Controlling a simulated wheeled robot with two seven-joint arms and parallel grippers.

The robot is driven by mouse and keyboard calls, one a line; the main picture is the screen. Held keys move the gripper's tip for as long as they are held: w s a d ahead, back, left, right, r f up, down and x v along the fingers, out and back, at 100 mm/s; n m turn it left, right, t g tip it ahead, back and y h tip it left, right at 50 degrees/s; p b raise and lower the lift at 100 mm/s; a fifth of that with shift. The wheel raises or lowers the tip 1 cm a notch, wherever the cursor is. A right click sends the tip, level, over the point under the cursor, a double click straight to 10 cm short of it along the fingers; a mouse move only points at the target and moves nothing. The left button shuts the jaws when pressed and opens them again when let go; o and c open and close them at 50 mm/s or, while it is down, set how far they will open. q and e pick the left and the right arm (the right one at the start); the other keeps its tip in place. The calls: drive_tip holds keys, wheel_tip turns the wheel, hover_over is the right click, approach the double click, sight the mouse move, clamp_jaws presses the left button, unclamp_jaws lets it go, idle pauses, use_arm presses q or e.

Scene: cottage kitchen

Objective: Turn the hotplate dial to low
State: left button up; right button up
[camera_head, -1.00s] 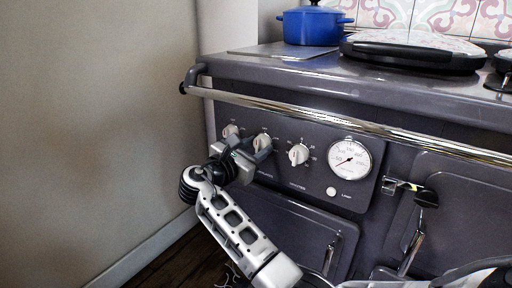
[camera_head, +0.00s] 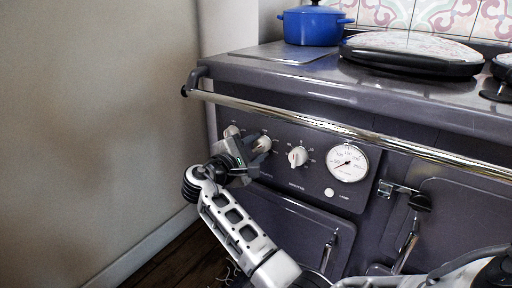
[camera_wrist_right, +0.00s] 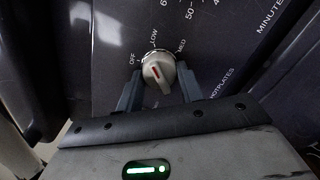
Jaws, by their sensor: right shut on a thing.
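The hotplate dial is a pale knob on the dark stove front. In the right wrist view the dial (camera_wrist_right: 158,72) has a red mark pointing up, slightly left, near the LOW label and between OFF and MED. In the head view the dial (camera_head: 262,144) is the middle of three knobs, partly covered by my gripper. My right gripper (camera_head: 250,148) reaches it from the lower left, rolled at a tilt. In the wrist view its fingers (camera_wrist_right: 160,90) are on either side of the knob, shut on it. My left gripper is not in view.
Other knobs sit to the left (camera_head: 231,131) and right (camera_head: 298,156), close to my gripper. A round gauge (camera_head: 348,163) is farther right. A chrome rail (camera_head: 330,129) runs above the panel. The wall (camera_head: 100,120) is at left. A blue pot (camera_head: 312,27) stands on top.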

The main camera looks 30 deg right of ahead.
drive_tip(key=shift+m, duration=0.8)
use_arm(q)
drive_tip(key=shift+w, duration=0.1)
use_arm(e)
drive_tip(key=shift+m, duration=0.3)
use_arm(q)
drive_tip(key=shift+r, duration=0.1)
use_arm(e)
drive_tip(key=o, duration=1)
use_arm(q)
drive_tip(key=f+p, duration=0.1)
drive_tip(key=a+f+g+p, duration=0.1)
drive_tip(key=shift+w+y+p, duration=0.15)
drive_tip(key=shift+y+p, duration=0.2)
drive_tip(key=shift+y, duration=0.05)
use_arm(e)
drive_tip(key=v, duration=1.6)
